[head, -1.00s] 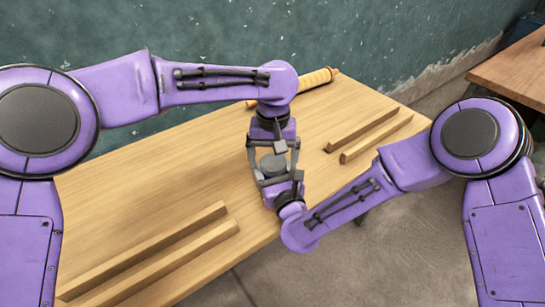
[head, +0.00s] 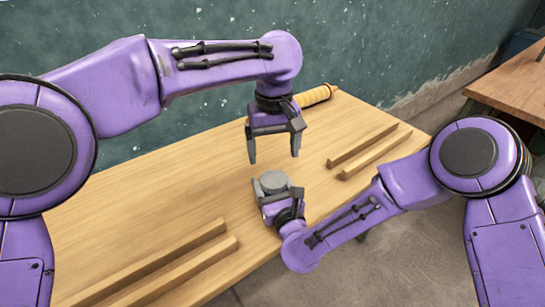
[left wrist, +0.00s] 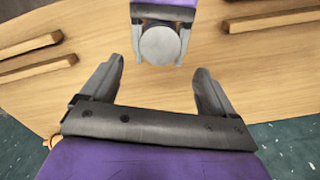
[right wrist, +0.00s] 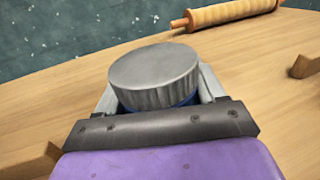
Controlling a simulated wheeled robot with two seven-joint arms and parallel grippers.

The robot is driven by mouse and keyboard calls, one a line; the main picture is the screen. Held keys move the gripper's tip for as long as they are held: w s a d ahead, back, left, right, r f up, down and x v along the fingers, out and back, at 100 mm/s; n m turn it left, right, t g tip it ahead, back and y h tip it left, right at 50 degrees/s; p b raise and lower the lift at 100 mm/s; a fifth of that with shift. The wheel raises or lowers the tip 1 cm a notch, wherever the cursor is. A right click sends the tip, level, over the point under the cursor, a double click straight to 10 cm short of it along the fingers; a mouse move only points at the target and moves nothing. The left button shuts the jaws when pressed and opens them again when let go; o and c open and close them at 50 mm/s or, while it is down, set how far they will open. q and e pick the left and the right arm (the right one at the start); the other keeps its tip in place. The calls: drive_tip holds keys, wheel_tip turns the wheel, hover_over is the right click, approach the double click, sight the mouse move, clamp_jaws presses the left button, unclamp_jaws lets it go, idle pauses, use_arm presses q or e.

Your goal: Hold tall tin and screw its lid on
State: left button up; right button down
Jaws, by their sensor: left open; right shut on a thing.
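The tall tin shows as a thin blue band (right wrist: 178,103) under its grey ribbed lid (right wrist: 155,70) in the right wrist view; the rest of it is hidden by my gripper. The lid sits on top of the tin, and its round top also shows in the head view (head: 274,181) and the left wrist view (left wrist: 160,45). My right gripper (head: 268,183) is shut around the tin, below the lid. My left gripper (head: 274,158) is open and empty, raised above and behind the lid, with its fingers pointing down and clear of it.
A rolling pin (head: 313,96) lies at the table's back edge. Two wooden rails (head: 365,148) lie on the right and two more (head: 160,262) at the front left. The wooden table (head: 170,180) is clear between them. A second table (head: 515,80) stands at the far right.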

sight(273, 178)
use_arm(q)
drive_tip(key=shift+f, duration=4.1)
drive_tip(key=c, duration=1.1)
drive_tip(key=m, duration=0.3)
drive_tip(key=o, duration=1.2)
drive_tip(key=shift+r, duration=2.3)
drive_tip(key=shift+o, duration=0.6)
